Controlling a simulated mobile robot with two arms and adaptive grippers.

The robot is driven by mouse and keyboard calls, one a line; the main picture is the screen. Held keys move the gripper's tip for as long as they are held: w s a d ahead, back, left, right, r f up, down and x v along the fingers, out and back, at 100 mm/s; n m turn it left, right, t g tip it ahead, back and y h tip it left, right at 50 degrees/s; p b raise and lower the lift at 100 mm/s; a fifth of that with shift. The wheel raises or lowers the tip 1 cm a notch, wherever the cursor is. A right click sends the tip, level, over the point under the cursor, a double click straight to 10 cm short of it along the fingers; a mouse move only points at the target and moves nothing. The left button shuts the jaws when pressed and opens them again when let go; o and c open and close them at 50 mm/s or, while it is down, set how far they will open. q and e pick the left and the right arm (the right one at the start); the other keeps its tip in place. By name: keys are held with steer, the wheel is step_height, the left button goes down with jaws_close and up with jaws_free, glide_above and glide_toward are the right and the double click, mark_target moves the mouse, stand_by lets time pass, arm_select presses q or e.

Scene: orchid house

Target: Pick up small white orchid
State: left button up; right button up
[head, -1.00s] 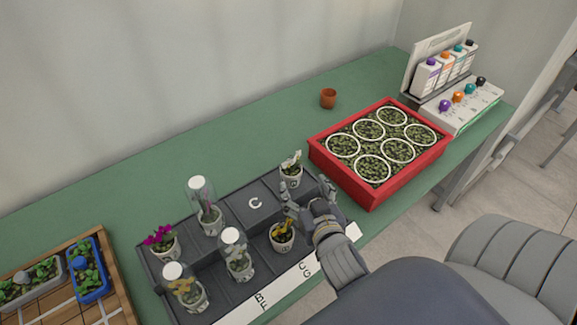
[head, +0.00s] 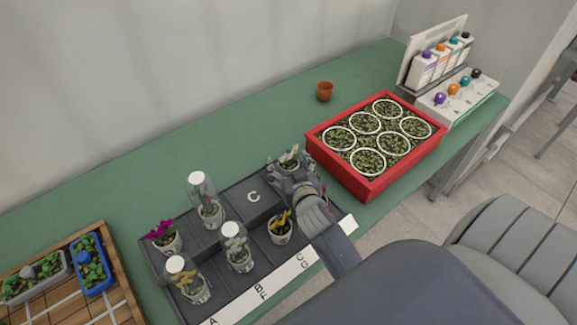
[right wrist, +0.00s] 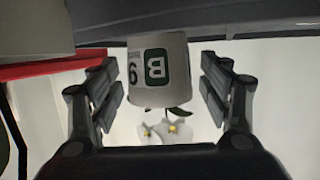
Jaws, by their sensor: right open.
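The small white orchid (head: 289,160) stands in a white pot in the back right cell of the dark stepped tray (head: 232,203). My right gripper (head: 290,170) is around the orchid in the head view. In the wrist view its two fingers are open, one on each side of the pot, with a gap on both sides. My left gripper is not in view.
Other potted orchids share the tray: a yellow one (head: 281,227) in front, a magenta one (head: 164,236), and several under clear covers (head: 202,202). A red planter box (head: 372,190) stands close on the right. Green bench (head: 225,140) behind the tray is clear.

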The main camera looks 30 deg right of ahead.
steer(key=c, duration=1.2)
steer(key=shift+r, duration=0.15)
